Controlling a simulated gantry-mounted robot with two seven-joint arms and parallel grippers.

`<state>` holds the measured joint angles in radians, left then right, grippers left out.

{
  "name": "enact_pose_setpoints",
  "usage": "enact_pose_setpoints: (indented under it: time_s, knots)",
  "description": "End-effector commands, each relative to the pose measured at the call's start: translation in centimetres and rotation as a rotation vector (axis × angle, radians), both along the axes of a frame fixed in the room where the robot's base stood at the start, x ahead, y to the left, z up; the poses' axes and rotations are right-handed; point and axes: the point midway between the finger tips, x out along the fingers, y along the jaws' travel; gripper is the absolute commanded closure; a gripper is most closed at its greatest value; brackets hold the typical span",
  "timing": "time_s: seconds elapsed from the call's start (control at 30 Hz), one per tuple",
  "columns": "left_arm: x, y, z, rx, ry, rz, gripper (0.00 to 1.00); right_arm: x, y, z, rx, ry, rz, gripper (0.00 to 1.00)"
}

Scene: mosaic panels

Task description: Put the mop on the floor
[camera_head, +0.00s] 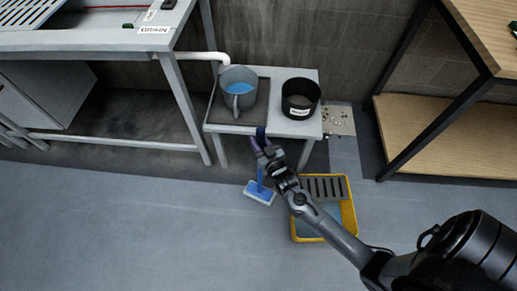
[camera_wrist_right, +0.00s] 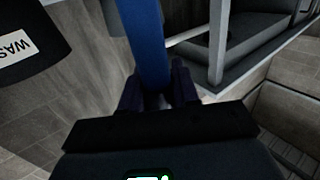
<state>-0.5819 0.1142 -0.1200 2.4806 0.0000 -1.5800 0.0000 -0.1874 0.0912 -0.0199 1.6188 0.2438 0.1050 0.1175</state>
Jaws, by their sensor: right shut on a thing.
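The mop (camera_head: 260,192) has a blue handle and a flat blue head with a pale edge. Its head shows over the grey floor in front of the small table, left of the yellow tub; I cannot tell whether it touches the floor. My right gripper (camera_head: 262,143) is shut on the mop's handle near the table's front edge and hides part of it. In the right wrist view the blue handle (camera_wrist_right: 147,45) stands between the dark fingers (camera_wrist_right: 158,92). My left gripper is not in view.
A small grey table (camera_head: 266,128) holds a grey jug (camera_head: 239,100) with blue liquid and a black labelled pot (camera_head: 300,98). A yellow tub (camera_head: 350,220) with a grey grate sits below my right arm. A workbench stands left, wooden shelves right. The floor (camera_head: 120,230) at front left is clear.

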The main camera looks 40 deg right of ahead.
Motion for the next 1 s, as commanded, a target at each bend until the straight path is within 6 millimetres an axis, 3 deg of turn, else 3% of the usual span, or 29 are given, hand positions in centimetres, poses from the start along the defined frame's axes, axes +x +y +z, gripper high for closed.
enact_pose_setpoints:
  time_s: [0.3,0.77,0.8,0.93,1.0]
  knots:
    - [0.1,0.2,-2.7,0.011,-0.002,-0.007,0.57,0.0,0.0,-4.3,0.001,-0.001,0.000,1.00]
    - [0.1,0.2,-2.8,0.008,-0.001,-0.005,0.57,0.0,0.0,-4.7,0.001,-0.001,-0.001,1.00]
    - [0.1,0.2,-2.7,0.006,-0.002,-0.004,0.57,0.0,0.0,-4.8,0.000,0.002,0.000,0.66]
    - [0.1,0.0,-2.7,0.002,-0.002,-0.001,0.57,0.0,0.0,-4.8,0.000,0.002,0.000,0.46]
    - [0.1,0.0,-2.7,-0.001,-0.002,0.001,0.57,0.0,0.0,-4.8,0.000,0.002,0.000,0.45]
